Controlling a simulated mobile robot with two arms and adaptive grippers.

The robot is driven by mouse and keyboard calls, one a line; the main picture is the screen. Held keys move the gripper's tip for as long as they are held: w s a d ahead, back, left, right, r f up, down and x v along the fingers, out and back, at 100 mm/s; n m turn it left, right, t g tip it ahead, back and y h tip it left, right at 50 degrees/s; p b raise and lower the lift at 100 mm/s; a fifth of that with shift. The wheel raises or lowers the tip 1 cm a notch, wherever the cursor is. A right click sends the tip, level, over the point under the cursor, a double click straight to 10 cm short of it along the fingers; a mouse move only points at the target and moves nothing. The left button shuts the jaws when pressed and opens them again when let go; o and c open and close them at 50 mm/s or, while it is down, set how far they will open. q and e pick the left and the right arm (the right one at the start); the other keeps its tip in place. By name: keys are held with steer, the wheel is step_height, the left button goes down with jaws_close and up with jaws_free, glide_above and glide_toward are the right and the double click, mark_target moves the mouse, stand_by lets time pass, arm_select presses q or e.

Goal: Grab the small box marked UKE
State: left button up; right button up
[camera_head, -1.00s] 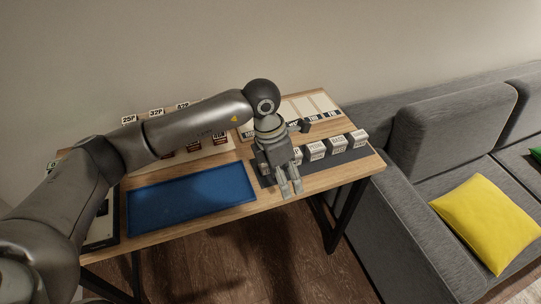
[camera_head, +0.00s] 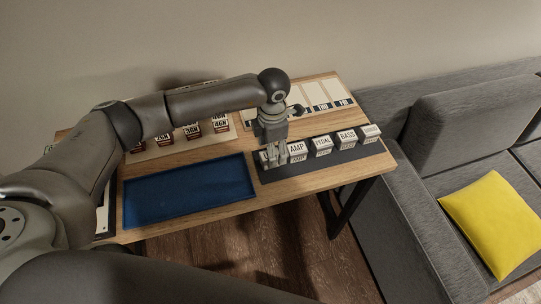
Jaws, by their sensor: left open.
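A row of small white boxes stands on a dark mat (camera_head: 318,164) at the right of the table. The labels AMP (camera_head: 297,149), PEDAL (camera_head: 322,142) and BASS (camera_head: 347,136) read clearly; the label of the rightmost box (camera_head: 370,131) is too small to read. I cannot read UKE on any box. My left gripper (camera_head: 277,163) points down at the left end of the row, just left of the AMP box. It is open. It largely hides a box at that end, and I cannot tell whether its fingers touch it. My right gripper is not in view.
A blue tray (camera_head: 190,193) lies on the table (camera_head: 215,213) left of the mat. Behind it stand several labelled packets, partly covered by my left arm. White cards lie at the back right (camera_head: 316,97). A grey sofa with a yellow cushion (camera_head: 492,222) stands at the right.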

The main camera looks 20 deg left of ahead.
arm_select(q)
step_height(320, 180, down, 2)
steer(key=shift+s+a+f+p, duration=0.1)
steer(key=shift+f+p, duration=0.1)
steer(key=shift+p, duration=0.1)
steer(key=shift+f, duration=0.5)
steer(key=c, duration=1.2)
steer(key=shift+o, duration=0.2)
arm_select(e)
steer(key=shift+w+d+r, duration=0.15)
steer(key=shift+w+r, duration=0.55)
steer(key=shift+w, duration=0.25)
